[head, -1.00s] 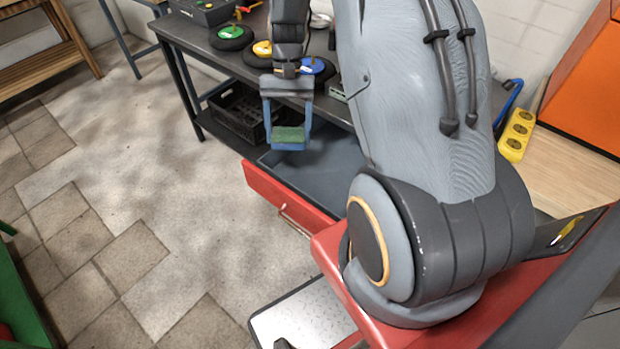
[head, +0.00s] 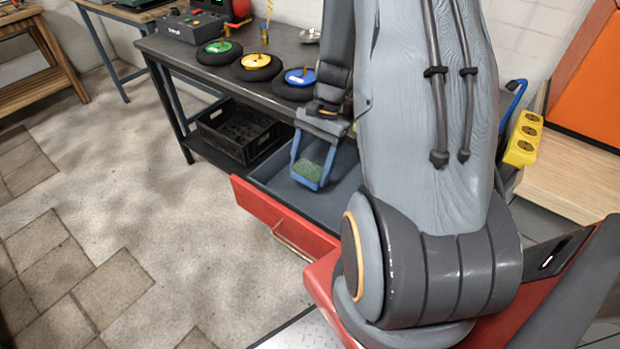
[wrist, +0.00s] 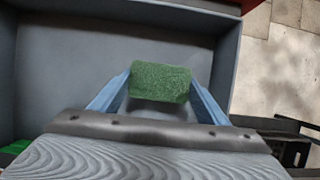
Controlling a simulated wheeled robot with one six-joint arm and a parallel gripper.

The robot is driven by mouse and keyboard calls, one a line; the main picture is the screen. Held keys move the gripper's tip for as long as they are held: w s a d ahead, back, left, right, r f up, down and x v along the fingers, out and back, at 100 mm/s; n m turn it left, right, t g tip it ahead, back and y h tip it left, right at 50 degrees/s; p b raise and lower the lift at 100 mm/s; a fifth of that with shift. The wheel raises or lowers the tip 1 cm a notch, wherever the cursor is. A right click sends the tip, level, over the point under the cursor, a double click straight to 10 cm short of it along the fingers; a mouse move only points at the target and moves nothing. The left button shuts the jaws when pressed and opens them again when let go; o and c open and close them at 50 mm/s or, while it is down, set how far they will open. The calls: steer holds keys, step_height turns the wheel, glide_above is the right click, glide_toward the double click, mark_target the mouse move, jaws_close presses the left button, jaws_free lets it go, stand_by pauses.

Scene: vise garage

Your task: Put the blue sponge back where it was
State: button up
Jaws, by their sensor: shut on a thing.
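My gripper (head: 308,176) is shut on a sponge (head: 306,171). The sponge's green face points up, and a narrow blue strip shows below it in the head view. In the wrist view the sponge (wrist: 160,82) sits between the two blue fingers, and only its green face shows. The gripper points down over an open drawer (head: 266,212) with a red front and a grey inside. The drawer floor (wrist: 70,80) under the sponge looks bare. I cannot tell how far the sponge is above that floor.
A green thing (wrist: 14,147) shows at the lower left of the wrist view. Behind the drawer stands a dark bench (head: 165,45) with green, yellow and blue-topped discs. A black crate (head: 238,128) sits on its lower shelf. A yellow socket strip (head: 523,140) is at the right.

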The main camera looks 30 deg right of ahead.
steer(key=shift+f, duration=2.15)
steer(key=shift+f, duration=0.1)
steer(key=o, duration=1.1)
steer(key=v, duration=1.1)
step_height(320, 180, up, 6)
steer(key=n+h, duration=0.3)
steer(key=n, duration=0.4)
glide_above(310, 178)
steer(key=w+a, duration=0.1)
steer(key=a, duration=0.3)
steer(key=s+a+r+n+t+h, duration=0.1)
steer(key=s+a+r+n, duration=0.1)
steer(key=s+a+n, duration=0.3)
steer(key=a+n+b, duration=0.1)
steer(key=a+n, duration=0.1)
steer(key=shift+s+a+t, duration=0.3)
steer(key=shift+s+t, duration=0.1)
